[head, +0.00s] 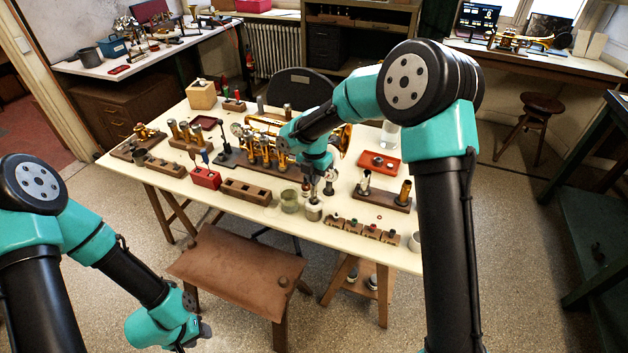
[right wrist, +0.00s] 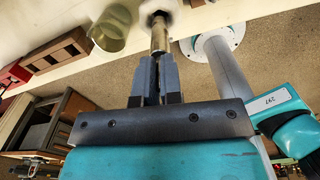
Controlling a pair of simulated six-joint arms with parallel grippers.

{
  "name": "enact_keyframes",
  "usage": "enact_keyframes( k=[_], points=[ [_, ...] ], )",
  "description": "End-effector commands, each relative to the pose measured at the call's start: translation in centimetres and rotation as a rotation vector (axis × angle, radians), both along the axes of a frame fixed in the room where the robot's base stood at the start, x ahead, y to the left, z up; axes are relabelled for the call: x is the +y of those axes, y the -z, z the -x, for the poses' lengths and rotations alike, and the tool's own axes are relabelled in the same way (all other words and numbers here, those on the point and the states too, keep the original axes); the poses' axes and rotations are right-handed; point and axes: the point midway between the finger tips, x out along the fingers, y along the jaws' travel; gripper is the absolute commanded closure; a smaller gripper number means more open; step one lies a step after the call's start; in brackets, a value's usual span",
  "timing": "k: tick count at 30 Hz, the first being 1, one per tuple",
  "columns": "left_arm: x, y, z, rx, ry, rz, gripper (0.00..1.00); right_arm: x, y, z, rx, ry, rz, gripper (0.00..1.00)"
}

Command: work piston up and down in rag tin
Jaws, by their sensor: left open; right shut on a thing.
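My right gripper (head: 314,192) is shut on a metal piston (right wrist: 160,38), seen in the right wrist view between the fingertips. The piston's far end reaches the mouth of the rag tin (head: 314,213), a small pale tin near the table's front edge. The tin also shows at the top of the right wrist view (right wrist: 172,8). How deep the piston sits inside is hidden. My left gripper (head: 201,332) is open and empty, low in front of the table, apart from the bench work.
A greenish glass jar (head: 289,203) stands just left of the tin, with a wooden block (head: 246,191) beyond it. A rack of small bottles (head: 361,229) lies to the right. A brown stool (head: 240,272) stands in front.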

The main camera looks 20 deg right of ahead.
Motion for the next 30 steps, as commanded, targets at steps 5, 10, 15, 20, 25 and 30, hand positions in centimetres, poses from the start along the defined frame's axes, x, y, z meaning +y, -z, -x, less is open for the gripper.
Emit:
enact_keyframes(
  k=[5, 10, 15, 20, 25, 30],
  points=[
    [0.0, 0.0, 0.0, 0.000, 0.000, 0.000, 0.57, 0.0, -1.1, 0.0, -0.003, 0.000, 0.000, 1.00],
    [0.0, 0.0, 0.0, 0.000, 0.000, 0.000, 0.57, 0.0, -2.0, -0.1, -0.003, 0.000, 0.000, 1.00],
    [0.0, 0.0, 0.0, 0.000, 0.000, 0.000, 0.57, 0.0, -2.7, 0.0, -0.001, 0.000, 0.000, 1.00],
    [0.0, 0.0, 0.0, 0.000, 0.000, 0.000, 0.57, 0.0, -2.8, 0.0, -0.001, 0.000, -0.001, 1.00],
    [0.0, 0.0, 0.0, 0.000, 0.000, 0.000, 0.57, 0.0, -2.8, 0.0, -0.001, 0.000, -0.001, 1.00],
    [0.0, 0.0, 0.0, 0.000, 0.000, 0.000, 0.57, 0.0, -2.8, 0.0, -0.001, 0.000, -0.001, 1.00]
  ],
)
